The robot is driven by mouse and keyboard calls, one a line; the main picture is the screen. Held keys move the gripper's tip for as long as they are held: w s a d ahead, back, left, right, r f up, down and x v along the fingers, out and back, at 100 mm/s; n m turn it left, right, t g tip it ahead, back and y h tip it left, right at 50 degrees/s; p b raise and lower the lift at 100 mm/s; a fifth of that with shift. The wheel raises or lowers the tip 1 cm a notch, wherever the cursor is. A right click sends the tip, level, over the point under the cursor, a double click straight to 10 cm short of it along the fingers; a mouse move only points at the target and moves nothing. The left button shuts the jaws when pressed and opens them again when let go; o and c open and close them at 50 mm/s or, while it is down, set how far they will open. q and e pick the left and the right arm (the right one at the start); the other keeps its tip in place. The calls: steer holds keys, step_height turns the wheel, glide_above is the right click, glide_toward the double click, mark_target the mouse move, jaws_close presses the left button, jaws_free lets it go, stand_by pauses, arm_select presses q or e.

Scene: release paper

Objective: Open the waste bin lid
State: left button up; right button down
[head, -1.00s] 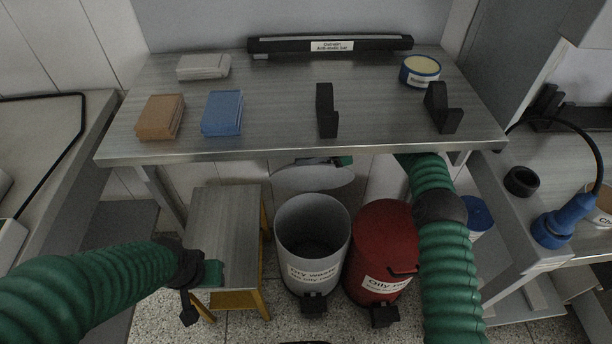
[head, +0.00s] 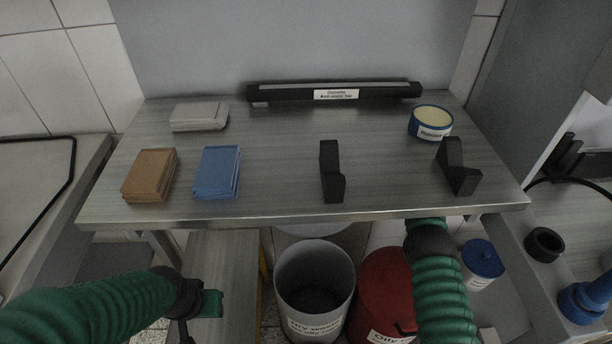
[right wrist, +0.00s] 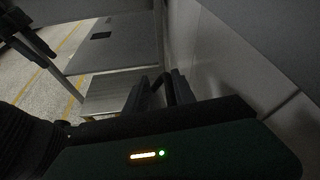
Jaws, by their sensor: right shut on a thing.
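The grey waste bin (head: 314,281) labelled dry waste stands open under the bench, its dark inside showing. Its grey lid (head: 315,229) is raised behind the opening, with its upper part hidden by the bench edge. My right arm reaches under the bench, so the bench hides its gripper in the head view. In the right wrist view my right gripper (right wrist: 160,92) is shut on a dark curved bar (right wrist: 171,90), which looks like the lid handle. My left gripper (head: 183,328) is over the stool, away from the bin; its finger opening is unclear.
A red bin (head: 382,292) with a closed top stands right of the grey one. A metal stool (head: 224,262) is at the left. The bench (head: 270,185) overhangs both bins. It carries sponges, blue cloths, black holders and a tin. A blue-lidded jar (head: 482,262) stands at the right.

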steer(key=shift+d+f, duration=0.2)
steer(key=shift+f, duration=0.45)
steer(key=c, duration=1.5)
jaws_free()
steer(key=shift+d+r, duration=0.2)
steer(key=shift+d, duration=0.1)
steer(key=v, duration=0.2)
steer(key=p+v, duration=0.1)
steer(key=v, duration=0.3)
steer(key=shift+w+d+r+p, duration=0.15)
steer(key=shift+w+r+p, duration=0.05)
steer(key=shift+p, duration=0.15)
steer(key=shift+d+r, duration=0.25)
steer(key=shift+d, duration=0.15)
steer(key=shift+a, duration=0.15)
